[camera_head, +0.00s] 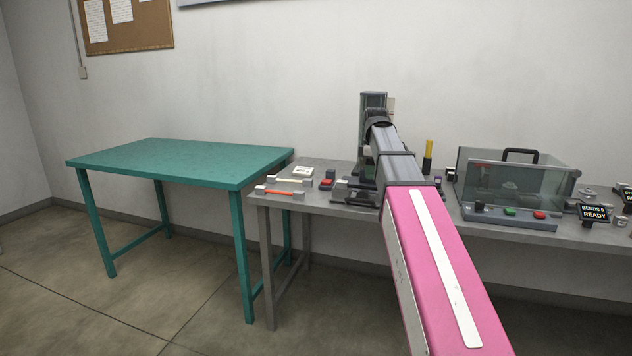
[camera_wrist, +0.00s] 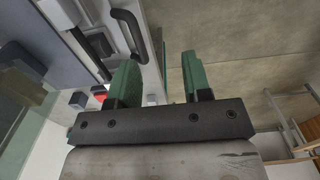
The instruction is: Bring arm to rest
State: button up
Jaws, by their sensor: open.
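My pink and grey arm (camera_head: 432,235) reaches forward from the lower right in the head view, over the front edge of the grey bench (camera_head: 338,208). Its far end hides my gripper in that view. In the wrist view my gripper (camera_wrist: 160,80) shows two green fingers standing apart with nothing between them. Pale floor shows behind the gap and the right finger. A grey device with a black handle (camera_wrist: 128,30) is close beside the left finger; I cannot tell whether they touch.
The bench holds an orange-tipped cable sample (camera_head: 278,192), a red button (camera_head: 326,184), a clear-walled tester (camera_head: 515,188) and a "BENDS 0 READY" display (camera_head: 593,212). A bare green table (camera_head: 180,162) stands left. Open floor (camera_head: 120,300) lies in front.

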jog(key=s+f+m, duration=0.4)
jog(key=s+f, duration=0.3)
jog(key=f, duration=0.6)
jog(key=s+f+m, duration=0.5)
jog(key=s+f, duration=0.2)
jog(key=f, duration=0.7)
jog(key=s+f+m, duration=0.5)
jog(key=s+f, duration=0.2)
jog(key=f, duration=0.7)
jog(key=shift+s, duration=0.4)
jog(key=shift+c, duration=0.3)
